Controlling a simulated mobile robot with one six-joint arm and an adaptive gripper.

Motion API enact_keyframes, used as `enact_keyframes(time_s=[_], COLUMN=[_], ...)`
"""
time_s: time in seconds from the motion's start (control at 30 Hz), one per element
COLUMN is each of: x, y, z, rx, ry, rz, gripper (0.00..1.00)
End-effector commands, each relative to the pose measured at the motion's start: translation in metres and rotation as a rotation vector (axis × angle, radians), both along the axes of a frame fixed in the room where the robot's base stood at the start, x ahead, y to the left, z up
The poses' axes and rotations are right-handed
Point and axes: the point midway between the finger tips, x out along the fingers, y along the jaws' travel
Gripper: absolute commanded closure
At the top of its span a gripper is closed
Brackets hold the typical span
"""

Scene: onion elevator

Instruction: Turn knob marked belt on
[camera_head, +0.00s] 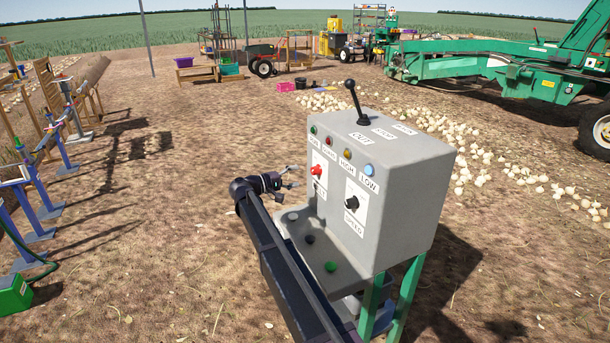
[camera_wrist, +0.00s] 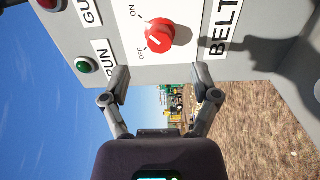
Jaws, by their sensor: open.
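The red belt knob (camera_head: 317,170) is on a white plate on the front of a grey control box (camera_head: 410,185). The wrist view shows the red knob (camera_wrist: 159,35) close up, with ON and OFF marks and the word BELT (camera_wrist: 223,28) beside it. The knob's white line appears to point toward the OFF side. My gripper (camera_head: 292,177) is just left of the box front, facing the knob. In the wrist view my gripper (camera_wrist: 161,74) is open and empty. Its two fingers are spread below the knob in the picture, apart from it.
A black speed knob (camera_head: 351,203) sits right of the red one. Several indicator lights line the panel's upper edge, and a black lever (camera_head: 356,103) rises from the top. A lower ledge with buttons (camera_head: 330,266) juts out below.

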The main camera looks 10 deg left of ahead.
Motion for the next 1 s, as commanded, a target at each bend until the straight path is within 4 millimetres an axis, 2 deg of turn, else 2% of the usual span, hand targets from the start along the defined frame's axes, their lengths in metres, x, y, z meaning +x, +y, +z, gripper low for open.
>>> enact_keyframes(time_s=[0.2, 0.33, 1.0], x=[-0.018, -0.024, -0.027], y=[0.026, 0.035, 0.039], z=[0.000, 0.000, 0.000], rx=[0.001, 0.001, 0.001], ry=[0.001, 0.001, 0.001], rz=[0.001, 0.000, -0.002], gripper=[0.21, 0.21, 0.21])
